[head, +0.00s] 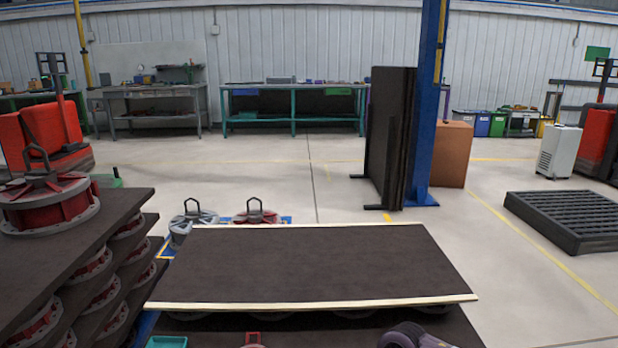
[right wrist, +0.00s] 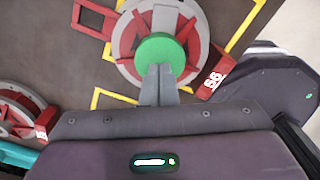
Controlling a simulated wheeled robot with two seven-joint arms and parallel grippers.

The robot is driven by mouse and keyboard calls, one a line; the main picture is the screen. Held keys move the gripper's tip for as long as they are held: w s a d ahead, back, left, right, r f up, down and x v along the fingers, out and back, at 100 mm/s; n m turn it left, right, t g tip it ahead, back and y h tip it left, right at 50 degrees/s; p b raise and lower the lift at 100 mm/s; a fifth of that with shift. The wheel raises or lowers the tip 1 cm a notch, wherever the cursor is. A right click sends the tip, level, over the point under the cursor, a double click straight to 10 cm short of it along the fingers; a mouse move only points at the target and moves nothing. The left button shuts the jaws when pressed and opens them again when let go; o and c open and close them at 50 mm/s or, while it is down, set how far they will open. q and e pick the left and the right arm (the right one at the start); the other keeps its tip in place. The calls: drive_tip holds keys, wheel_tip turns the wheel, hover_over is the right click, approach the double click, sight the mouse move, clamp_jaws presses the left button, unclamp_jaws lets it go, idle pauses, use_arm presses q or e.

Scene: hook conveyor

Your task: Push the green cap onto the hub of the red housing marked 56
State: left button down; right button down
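In the right wrist view a red and grey housing (right wrist: 127,47) lies below my right gripper, with a red tag (right wrist: 213,82) whose white number is turned and looks like 56, though I cannot read it surely. The green cap (right wrist: 160,54) is at the middle of this housing, over the hub, which it hides. I cannot tell how far down it sits. My right gripper (right wrist: 158,72) has its fingers together, with the tips at the cap's edge; the cap is not visibly between them. My left gripper is in neither view.
A second red housing (right wrist: 18,115) shows at the left of the wrist view. In the head view a dark board with pale edges (head: 312,262) covers much of the area ahead. A rack of housings (head: 90,235) stands at left, and a teal tray (head: 167,342) at the bottom.

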use_arm(q)
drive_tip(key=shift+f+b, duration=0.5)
drive_tip(key=shift+b, duration=0.05)
use_arm(e)
drive_tip(key=shift+f, duration=0.8)
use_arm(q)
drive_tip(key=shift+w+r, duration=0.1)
